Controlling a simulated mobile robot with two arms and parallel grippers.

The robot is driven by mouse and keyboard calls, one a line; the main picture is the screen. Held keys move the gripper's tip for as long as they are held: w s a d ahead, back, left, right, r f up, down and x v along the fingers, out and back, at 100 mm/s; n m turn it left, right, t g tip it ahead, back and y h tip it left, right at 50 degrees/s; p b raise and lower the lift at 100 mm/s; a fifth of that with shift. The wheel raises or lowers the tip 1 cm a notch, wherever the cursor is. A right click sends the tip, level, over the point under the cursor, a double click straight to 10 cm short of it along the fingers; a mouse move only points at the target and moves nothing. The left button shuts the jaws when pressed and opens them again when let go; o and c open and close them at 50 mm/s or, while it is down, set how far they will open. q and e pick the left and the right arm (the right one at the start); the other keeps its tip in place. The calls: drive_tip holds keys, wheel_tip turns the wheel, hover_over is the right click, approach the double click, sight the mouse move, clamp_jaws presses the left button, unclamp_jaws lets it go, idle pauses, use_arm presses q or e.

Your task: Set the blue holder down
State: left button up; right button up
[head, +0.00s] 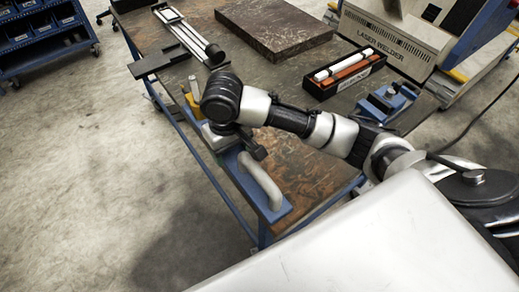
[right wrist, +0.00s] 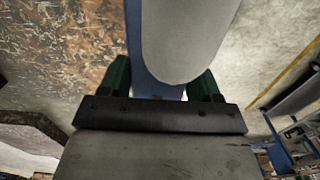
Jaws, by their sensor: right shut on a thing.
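The blue holder (head: 237,172) is a long blue piece with a thick pale grey curved bar (head: 262,182) on it. It lies along the near left edge of the worktable (head: 318,168); I cannot tell whether it touches the top. The contact itself is partly hidden. My left gripper is not in view.
A black tray with white and orange bars (head: 345,76), a blue device (head: 388,100) and a dark stone slab (head: 275,28) stand farther back. A yellow item (head: 191,102) is close to my right wrist. Open floor (head: 75,160) lies to the left.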

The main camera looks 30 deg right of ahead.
drive_tip(key=w+d+f, duration=0.1)
drive_tip(key=d+f, duration=0.1)
drive_tip(key=d, duration=0.1)
drive_tip(key=w+d+f, duration=0.2)
drive_tip(key=d, duration=0.2)
drive_tip(key=w+d+f, duration=0.2)
drive_tip(key=d, duration=0.1)
drive_tip(key=shift+d+f, duration=0.2)
drive_tip(key=shift+f, duration=2.15)
drive_tip(key=o, duration=1.5)
drive_tip(key=shift+s+f, duration=0.15)
drive_tip(key=shift+c, duration=0.2)
wheel_tip(320, 180, up, 12)
